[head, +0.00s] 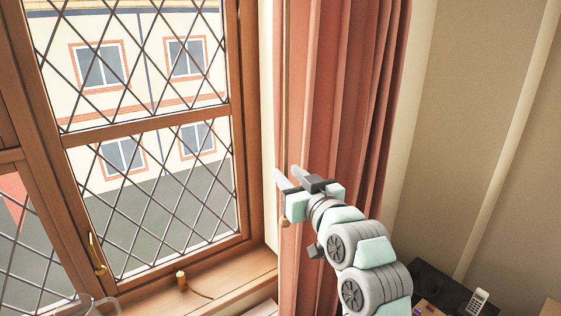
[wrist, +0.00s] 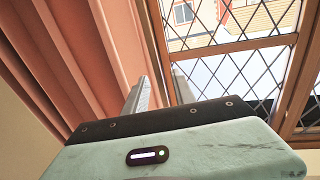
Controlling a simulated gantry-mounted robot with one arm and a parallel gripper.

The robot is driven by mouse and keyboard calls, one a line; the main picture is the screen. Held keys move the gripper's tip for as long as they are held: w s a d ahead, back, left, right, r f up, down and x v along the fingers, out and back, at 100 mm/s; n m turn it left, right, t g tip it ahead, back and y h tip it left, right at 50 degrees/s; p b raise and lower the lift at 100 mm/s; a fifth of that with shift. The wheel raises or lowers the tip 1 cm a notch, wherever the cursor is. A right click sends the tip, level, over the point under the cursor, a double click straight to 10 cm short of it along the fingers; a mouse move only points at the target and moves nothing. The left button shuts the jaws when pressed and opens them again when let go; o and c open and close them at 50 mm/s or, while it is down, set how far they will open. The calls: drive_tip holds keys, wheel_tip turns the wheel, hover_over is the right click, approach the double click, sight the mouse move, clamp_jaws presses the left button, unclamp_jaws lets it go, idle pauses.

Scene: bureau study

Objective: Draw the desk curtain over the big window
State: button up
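The salmon-pink curtain (head: 345,90) hangs in folds, gathered at the right side of the big window (head: 150,140). The diamond-leaded panes are uncovered. My gripper (head: 286,175) is at the curtain's window-side edge, its fingers pointing up and left toward the window. In the wrist view, its two fingers (wrist: 160,92) stand apart, with the edge of the curtain (wrist: 75,50) showing in the gap between them. I cannot tell whether they touch the cloth. A small tan knob (head: 285,222) shows just below the gripper; what it hangs from is unclear.
The wooden sill (head: 235,284) holds a small brass-coloured piece (head: 181,280) with a cord. A brass handle (head: 96,254) is on the window frame. At lower right, a phone (head: 478,301) stands by a dark surface. Bare wall (head: 470,110) lies right of the curtain.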

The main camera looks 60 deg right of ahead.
drive_tip(key=p+x, duration=0.1)
drive_tip(key=x, duration=0.3)
drive_tip(key=shift+w+d, duration=0.25)
drive_tip(key=shift+w, duration=0.1)
drive_tip(key=shift+c, duration=0.5)
clamp_jaws()
idle(0.7)
